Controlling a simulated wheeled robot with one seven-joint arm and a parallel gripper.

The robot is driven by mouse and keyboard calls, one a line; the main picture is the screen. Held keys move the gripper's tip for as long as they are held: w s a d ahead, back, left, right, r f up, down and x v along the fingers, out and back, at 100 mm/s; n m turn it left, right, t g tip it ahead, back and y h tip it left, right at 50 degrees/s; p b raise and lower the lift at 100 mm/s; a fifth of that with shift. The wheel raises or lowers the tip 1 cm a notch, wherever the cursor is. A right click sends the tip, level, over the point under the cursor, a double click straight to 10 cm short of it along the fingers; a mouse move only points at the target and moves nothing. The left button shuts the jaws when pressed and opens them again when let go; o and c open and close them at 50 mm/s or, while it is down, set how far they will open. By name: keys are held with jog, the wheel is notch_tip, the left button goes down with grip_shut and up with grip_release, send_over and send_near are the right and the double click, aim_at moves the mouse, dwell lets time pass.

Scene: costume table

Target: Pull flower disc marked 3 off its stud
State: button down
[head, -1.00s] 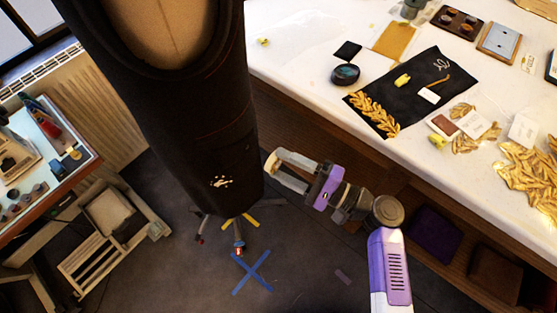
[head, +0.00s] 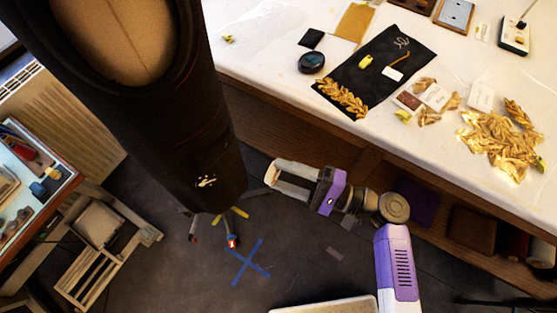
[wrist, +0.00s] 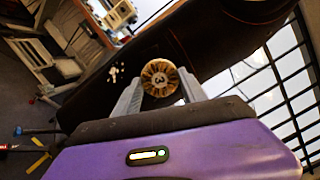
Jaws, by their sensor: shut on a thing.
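The flower disc marked 3 (wrist: 160,77) is round, with gold-brown petals and a pale centre bearing the number. It sits between the fingertips of my gripper (wrist: 161,80), which is shut on it. A dark garment (head: 185,120) hangs on a stand at left in the head view and spreads behind the disc in the wrist view. In the head view my gripper (head: 271,178) is right of the garment's lower part, with a narrow gap of floor showing between. I cannot make out the stud.
Small pale specks (head: 206,182) mark the garment. A white-topped table (head: 270,60) at upper right holds a black cloth (head: 375,75) and gold leaves (head: 495,138). A side table with tools (head: 35,180) stands at left. Floor with a blue cross (head: 249,262) lies below.

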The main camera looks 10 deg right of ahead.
jog(key=s+d, duration=0.2)
jog(key=s, duration=0.8)
jog(key=s+d+p, duration=0.1)
jog(key=s+d, duration=0.2)
jog(key=s, duration=0.7)
jog(key=shift+s+d, duration=0.15)
jog(key=shift+d, duration=0.1)
